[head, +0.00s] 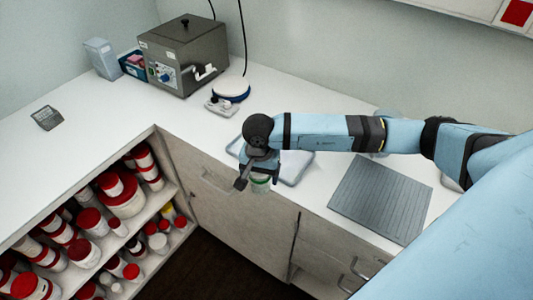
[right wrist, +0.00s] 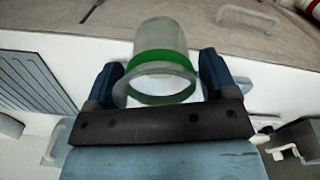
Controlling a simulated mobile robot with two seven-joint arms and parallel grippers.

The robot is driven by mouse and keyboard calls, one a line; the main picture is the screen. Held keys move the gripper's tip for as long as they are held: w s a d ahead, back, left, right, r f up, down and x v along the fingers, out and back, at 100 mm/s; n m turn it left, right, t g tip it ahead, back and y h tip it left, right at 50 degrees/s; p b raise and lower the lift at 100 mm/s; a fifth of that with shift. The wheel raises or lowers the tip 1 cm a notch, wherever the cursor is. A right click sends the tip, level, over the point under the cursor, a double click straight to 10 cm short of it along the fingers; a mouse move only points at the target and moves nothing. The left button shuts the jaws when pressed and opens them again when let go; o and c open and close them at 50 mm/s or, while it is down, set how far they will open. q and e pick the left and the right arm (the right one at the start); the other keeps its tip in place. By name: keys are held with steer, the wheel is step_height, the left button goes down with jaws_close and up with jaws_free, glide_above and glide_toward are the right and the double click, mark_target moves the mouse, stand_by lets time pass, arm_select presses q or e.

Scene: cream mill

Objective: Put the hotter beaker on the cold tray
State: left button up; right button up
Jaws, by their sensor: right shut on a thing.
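My right gripper (head: 258,177) is shut on a clear beaker with a green band (head: 261,185). In the right wrist view the beaker (right wrist: 161,40) sits between the two fingers (right wrist: 162,76), its open rim towards the camera. In the head view the beaker shows at the front edge of a pale shallow tray (head: 296,170), which my arm partly covers; I cannot tell its height above the counter. A grey ribbed plate (head: 381,198) lies to the right of this tray. Which one is the cold tray, and the beaker's temperature, I cannot tell. My left gripper is not in view.
A grey metal box with a blue dial (head: 184,55) stands at the back, beside a small round-topped device (head: 231,88). A clear round thing (head: 386,116) is partly hidden behind my arm. Shelves of red-lidded jars (head: 123,195) are below left. The left counter is mostly clear.

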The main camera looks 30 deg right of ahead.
steer(key=w+d+r+n+b, duration=0.5)
steer(key=r+n, duration=0.4)
steer(key=n, duration=0.7)
steer(key=w+d+r+n+b, duration=0.5)
steer(key=r+n, duration=0.5)
steer(key=n, duration=0.6)
steer(key=shift+w+d+f, duration=0.1)
steer(key=shift+d+f, duration=0.1)
steer(key=shift+f, duration=4.75)
steer(key=shift+w+d+f, duration=0.1)
steer(key=shift+d+f, duration=0.05)
steer(key=shift+f, duration=4.8)
steer(key=shift+s+f, duration=0.1)
